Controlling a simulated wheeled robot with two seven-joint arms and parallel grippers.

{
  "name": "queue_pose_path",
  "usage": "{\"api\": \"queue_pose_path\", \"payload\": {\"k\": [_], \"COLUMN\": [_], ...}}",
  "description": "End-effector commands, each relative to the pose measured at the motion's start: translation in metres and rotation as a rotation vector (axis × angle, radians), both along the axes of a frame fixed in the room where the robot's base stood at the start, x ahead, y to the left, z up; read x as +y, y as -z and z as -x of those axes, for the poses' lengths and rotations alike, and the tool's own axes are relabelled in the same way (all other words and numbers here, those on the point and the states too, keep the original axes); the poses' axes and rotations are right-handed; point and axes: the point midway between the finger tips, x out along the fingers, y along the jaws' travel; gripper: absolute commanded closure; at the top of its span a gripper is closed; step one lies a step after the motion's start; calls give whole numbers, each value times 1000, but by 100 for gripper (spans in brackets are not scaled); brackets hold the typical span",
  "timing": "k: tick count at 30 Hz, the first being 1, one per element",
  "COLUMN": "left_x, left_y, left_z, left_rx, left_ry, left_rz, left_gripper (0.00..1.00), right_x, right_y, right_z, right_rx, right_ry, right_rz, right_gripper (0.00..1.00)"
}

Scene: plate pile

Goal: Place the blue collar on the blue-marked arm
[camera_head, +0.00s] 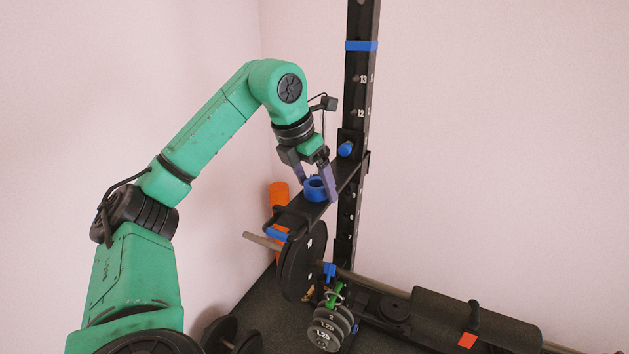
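The blue collar (315,194) is a short ring with its opening facing up. It is at the black arm (296,209) that juts from the rack's upright towards the lower left; I cannot tell whether it rests on the arm or hangs just above it. A blue band (279,234) marks the arm's near end. My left gripper (318,186) reaches down from above with purple fingers on both sides of the collar, seemingly shut on it. The far finger's tip is partly hidden by the collar. My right gripper is not in view.
The black upright (361,100) carries a blue band (361,45) and a blue knob (346,149). An orange cylinder (278,195) stands behind the arm. Pink walls lie behind.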

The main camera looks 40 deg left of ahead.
Motion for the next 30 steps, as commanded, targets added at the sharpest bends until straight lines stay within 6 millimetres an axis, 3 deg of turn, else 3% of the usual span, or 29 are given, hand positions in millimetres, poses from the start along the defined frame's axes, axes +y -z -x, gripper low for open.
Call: {"api": "queue_pose_path", "payload": {"k": [7,10,14,18,30], "left_x": [0,0,-1,1,0], "left_y": [-6,-20,-39,-63,-89], "left_z": [0,0,9,17,27], "left_rx": [-5,-6,-12,-12,-11], "left_ry": [-1,-1,1,-2,1], "left_rz": [0,1,3,0,1], "left_gripper": [7,7,7,7,7], "right_x": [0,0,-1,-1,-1], "right_y": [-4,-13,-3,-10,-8], "right_z": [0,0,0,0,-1], "right_rx": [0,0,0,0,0], "right_ry": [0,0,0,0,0], "right_rz": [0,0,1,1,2], "right_gripper": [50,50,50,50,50]}}
